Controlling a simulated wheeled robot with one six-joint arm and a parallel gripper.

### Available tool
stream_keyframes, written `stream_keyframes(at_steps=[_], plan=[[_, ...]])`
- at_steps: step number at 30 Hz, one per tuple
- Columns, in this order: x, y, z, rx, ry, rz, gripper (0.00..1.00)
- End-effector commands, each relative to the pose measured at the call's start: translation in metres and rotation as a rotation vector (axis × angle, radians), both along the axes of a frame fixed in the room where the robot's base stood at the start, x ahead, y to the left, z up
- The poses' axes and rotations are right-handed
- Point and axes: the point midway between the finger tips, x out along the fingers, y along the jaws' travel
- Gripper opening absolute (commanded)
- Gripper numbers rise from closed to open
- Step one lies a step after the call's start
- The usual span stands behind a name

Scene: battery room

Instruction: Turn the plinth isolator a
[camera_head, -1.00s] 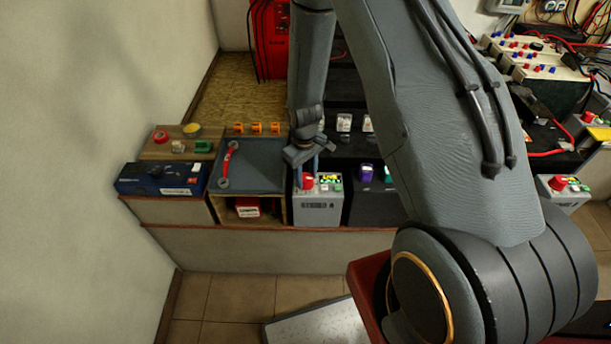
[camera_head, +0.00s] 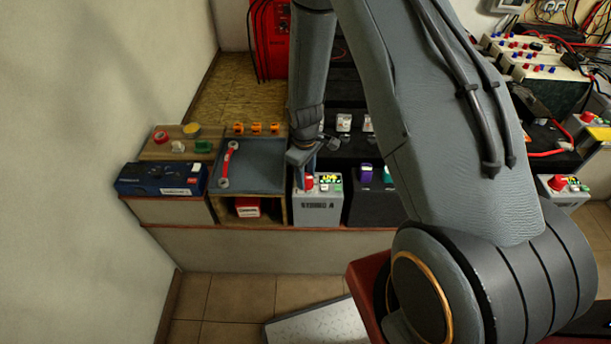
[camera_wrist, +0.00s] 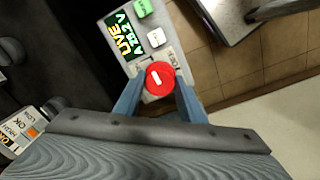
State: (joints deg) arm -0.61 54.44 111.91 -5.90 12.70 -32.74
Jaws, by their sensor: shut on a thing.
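The plinth isolator a is a grey box (camera_head: 318,212) at the front edge of the bench, with a red round knob (camera_head: 308,182) on its top left. In the wrist view the red knob (camera_wrist: 159,79) carries a white bar mark and sits between my two blue fingers. My gripper (camera_head: 304,174) points down onto the box and is shut on the red knob (camera_wrist: 159,79). The fingers partly cover the panel markings around the knob.
Left of the box is a tray (camera_head: 261,181) with a red-handled wrench (camera_head: 230,160). A blue box (camera_head: 160,180) stands farther left. A dark unit with a purple knob (camera_head: 366,173) stands close on the right. Another red-knobbed box (camera_head: 558,183) is far right.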

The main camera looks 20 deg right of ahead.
Motion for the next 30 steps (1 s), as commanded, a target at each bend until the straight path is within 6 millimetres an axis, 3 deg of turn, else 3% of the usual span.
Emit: stream_keyframes(at_steps=[1, 4, 16, 30], plan=[[0.001, 0.000, 0.001, 0.000, -0.003, 0.002, 0.38], [0.001, 0.000, 0.001, 0.000, -0.003, 0.001, 0.55], [0.001, 0.000, 0.005, 0.000, -0.001, 0.000, 0.55], [0.000, 0.001, 0.065, 0.000, -0.004, 0.000, 0.55]])
